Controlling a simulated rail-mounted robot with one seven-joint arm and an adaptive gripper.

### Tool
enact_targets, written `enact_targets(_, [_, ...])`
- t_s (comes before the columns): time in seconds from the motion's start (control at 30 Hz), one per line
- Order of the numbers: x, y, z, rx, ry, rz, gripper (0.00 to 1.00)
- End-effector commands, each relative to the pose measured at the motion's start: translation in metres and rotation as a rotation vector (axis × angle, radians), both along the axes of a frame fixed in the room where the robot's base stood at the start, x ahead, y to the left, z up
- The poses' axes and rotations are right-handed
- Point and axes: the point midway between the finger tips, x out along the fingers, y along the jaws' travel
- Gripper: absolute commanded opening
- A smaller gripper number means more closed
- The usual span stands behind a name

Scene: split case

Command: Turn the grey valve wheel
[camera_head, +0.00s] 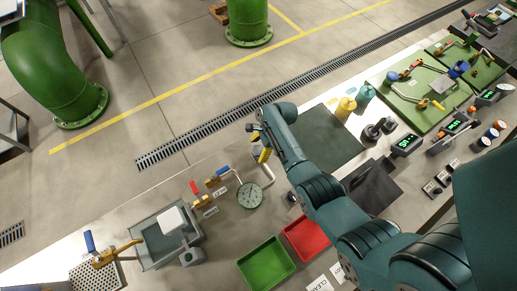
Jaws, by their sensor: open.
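I cannot make out a grey valve wheel for certain; it may be hidden behind my arm or too small to tell. My gripper (257,141) is at the far end of my teal arm, over the back edge of the bench. It is small in this view and looks open, with nothing visibly held. A yellow part (265,155) shows just below it, close to a bent metal pipe (267,174); I cannot tell whether they touch.
A grey basin (153,254) is at the left. A green tray (266,265) and a red tray (307,237) lie in front. A dark mat (335,140) is right of my arm. Green panels with valves (425,95) are at the back right.

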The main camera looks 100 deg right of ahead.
Motion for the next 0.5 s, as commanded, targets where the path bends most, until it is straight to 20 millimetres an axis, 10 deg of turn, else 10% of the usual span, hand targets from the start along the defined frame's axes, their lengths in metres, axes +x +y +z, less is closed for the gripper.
enact_targets(0.4, [-0.0003, -0.0002, 0.0005, 0.000, 0.000, 0.000, 0.16])
enact_targets(0.5, [-0.0003, -0.0001, 0.0002, 0.000, 0.000, 0.002, 0.16])
